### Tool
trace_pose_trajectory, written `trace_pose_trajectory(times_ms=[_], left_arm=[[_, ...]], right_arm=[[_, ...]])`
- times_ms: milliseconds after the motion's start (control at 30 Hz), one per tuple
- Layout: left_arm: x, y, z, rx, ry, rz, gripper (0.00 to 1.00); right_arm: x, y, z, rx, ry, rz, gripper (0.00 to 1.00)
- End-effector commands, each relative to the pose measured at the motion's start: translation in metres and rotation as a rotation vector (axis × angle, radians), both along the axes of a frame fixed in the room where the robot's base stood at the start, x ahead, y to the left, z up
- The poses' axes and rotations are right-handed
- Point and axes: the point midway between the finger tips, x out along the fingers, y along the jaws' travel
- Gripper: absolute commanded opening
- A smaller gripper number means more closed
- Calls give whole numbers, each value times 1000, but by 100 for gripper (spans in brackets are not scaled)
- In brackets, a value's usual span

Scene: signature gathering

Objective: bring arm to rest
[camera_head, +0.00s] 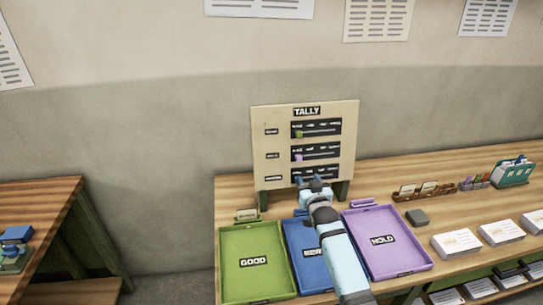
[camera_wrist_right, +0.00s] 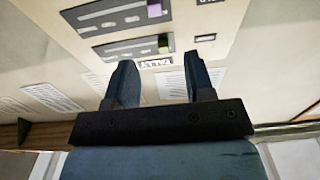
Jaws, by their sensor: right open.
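My right gripper (camera_head: 310,184) is in front of the lower part of the tally board (camera_head: 262,112), over the back of the blue tray (camera_head: 299,254). Its two fingers (camera_wrist_right: 157,84) stand apart with nothing between them in the wrist view. The board has three slider rows. A green slider (camera_head: 299,134) shows in the top row and a purple slider (camera_head: 298,157) in the middle row. The bottom row is partly hidden behind my gripper. In the wrist view the board appears upside down, with its purple slider (camera_wrist_right: 154,9) and green slider (camera_wrist_right: 163,44). My left gripper is not in view.
A green tray (camera_head: 228,280) marked GOOD and a purple tray (camera_head: 424,262) marked HOLD flank the blue tray under my arm. Paper stacks (camera_head: 456,243), a dark block (camera_head: 417,217) and card holders (camera_head: 424,191) lie to the right. Another table (camera_head: 40,205) stands at left.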

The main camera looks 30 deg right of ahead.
Motion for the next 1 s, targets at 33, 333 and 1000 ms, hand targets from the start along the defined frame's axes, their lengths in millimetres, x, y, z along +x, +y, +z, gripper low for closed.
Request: trace_pose_trajectory(times_ms=[33, 333, 1000], left_arm=[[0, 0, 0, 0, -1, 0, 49], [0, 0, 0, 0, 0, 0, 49], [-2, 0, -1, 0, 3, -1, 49]], right_arm=[[0, 0, 0, 0, 0, 0, 49], [-38, 26, -36, -30, 80, 60, 49], [-350, 232, -163, 10, 576, 529, 49]])
